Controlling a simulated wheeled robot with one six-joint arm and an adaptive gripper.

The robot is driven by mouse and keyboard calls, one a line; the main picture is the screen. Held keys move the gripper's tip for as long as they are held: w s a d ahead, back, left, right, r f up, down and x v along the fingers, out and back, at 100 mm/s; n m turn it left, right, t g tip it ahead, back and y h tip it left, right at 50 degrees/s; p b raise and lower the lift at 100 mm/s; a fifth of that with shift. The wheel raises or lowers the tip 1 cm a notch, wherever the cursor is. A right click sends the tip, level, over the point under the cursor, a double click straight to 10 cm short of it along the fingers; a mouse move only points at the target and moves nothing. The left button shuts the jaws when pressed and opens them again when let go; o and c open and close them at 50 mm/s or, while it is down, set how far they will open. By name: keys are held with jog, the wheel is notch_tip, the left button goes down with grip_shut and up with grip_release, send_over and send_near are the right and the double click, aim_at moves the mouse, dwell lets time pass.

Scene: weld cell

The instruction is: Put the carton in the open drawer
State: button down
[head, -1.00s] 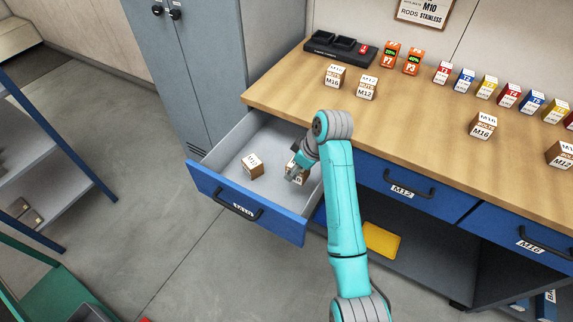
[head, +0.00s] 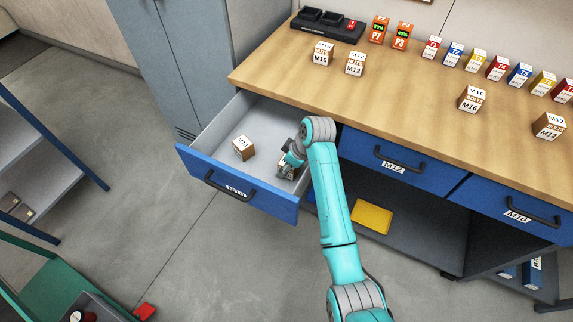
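The open drawer (head: 218,134) is blue-fronted with a grey inside and is pulled out at the left end of the bench. A small white-and-brown carton (head: 243,148) stands on its floor, left of the middle. A second carton (head: 286,172) is in the drawer's right part, mostly hidden by my gripper (head: 284,168). My gripper reaches down into the drawer at this second carton. The fingers are small and overlap the carton, so I cannot tell whether they grip it.
Closed drawers (head: 391,170) lie right of my arm. A grey cabinet (head: 185,60) stands behind the drawer.

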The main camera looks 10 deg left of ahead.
jog(key=shift+c, duration=2.2)
grip_release()
jog(key=shift+f, duration=0.1)
jog(key=v, duration=1.2)
